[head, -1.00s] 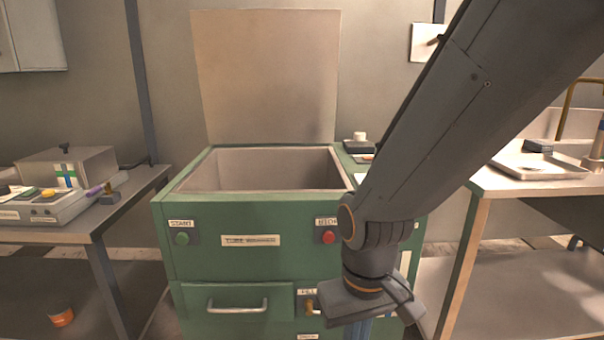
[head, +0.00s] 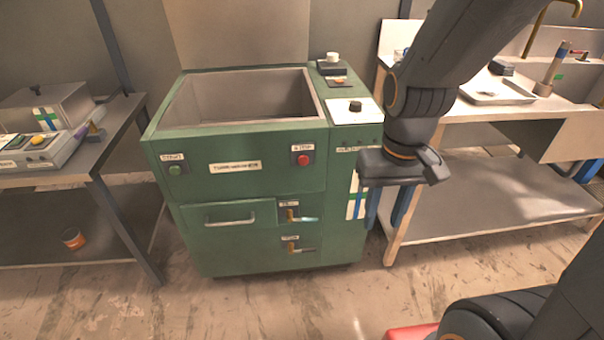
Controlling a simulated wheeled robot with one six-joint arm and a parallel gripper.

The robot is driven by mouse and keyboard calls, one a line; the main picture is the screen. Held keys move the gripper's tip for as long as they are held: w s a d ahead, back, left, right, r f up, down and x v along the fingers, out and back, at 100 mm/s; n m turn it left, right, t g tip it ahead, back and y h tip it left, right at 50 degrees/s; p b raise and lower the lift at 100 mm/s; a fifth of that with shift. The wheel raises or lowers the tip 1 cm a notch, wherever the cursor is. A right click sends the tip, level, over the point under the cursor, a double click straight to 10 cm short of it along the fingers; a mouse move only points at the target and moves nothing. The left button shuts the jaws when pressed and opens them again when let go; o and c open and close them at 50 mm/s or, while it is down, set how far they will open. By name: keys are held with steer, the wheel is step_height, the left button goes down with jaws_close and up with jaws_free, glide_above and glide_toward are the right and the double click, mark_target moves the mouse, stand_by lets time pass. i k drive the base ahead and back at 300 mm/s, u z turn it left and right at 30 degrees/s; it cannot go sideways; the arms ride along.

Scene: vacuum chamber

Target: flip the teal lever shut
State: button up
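A green washer-like cabinet (head: 240,185) stands in the middle of the head view with its lid up. Low on its front are two small valve levers on dark plates with brass-coloured bases. The upper lever (head: 305,218) has a pale teal-looking handle pointing right. The lower lever (head: 303,250) also points right, and its handle looks greyer. My gripper (head: 387,212) hangs pointing down to the right of both levers, by the cabinet's right side. Its two blue fingers are apart with nothing seen between them. It touches neither lever in the picture.
A drawer handle (head: 230,220) is left of the levers. A green button (head: 175,170) and a red button (head: 303,160) sit above. A left bench (head: 110,150) and a right bench (head: 460,122) flank the cabinet. The floor in front (head: 250,305) is clear.

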mark_target(289, 213)
steer(key=z, duration=0.8)
steer(key=k, duration=0.65)
steer(key=u, duration=0.85)
